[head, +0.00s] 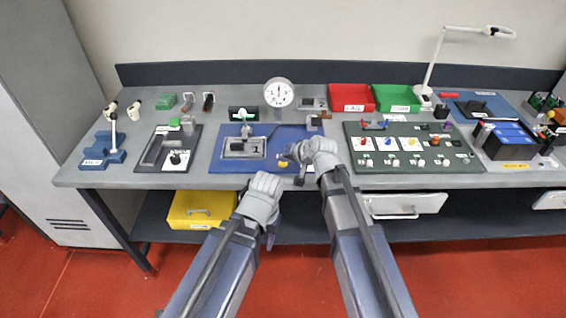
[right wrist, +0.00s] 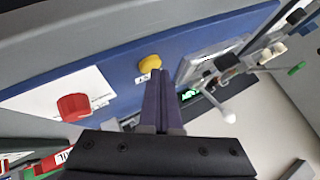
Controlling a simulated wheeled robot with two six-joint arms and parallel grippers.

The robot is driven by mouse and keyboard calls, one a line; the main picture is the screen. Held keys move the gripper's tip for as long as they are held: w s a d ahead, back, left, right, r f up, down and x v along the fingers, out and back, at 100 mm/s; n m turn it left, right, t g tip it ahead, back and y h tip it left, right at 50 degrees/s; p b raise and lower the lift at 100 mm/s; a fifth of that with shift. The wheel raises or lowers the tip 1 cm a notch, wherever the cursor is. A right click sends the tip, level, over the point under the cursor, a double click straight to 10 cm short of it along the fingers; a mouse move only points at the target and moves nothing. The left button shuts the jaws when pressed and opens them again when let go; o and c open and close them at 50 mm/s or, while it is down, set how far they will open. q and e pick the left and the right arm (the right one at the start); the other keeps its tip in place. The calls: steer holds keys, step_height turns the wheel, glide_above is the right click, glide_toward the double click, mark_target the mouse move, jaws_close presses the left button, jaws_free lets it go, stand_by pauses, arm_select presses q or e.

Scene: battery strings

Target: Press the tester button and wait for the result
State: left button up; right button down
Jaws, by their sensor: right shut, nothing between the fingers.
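A yellow button (head: 283,164) sits on the blue mat (head: 222,166) near the table's front. In the right wrist view the button (right wrist: 150,62) shows as a round yellow cap beside a small white label. My right gripper (head: 284,156) is shut and empty, with its fingertips close to the button. In its own view the fingertips (right wrist: 160,74) lie just beside the button; I cannot tell whether they touch it.
A round dial gauge (head: 278,92) stands behind the mat. Red (head: 350,98) and green (head: 396,98) bins are at the back. A green board (head: 440,166) with coloured knobs lies to the right, and a black tray (head: 157,150) to the left. A yellow case (head: 192,212) is below.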

mark_target(285, 165)
steer(key=shift+f, duration=0.15)
steer(key=shift+r, duration=0.2)
steer(key=shift+r+p, duration=0.75)
steer(key=shift+p, duration=0.1)
step_height(285, 165, up, 5)
steer(key=p, duration=0.5)
steer(key=shift+r, duration=0.1)
stand_by(0.6)
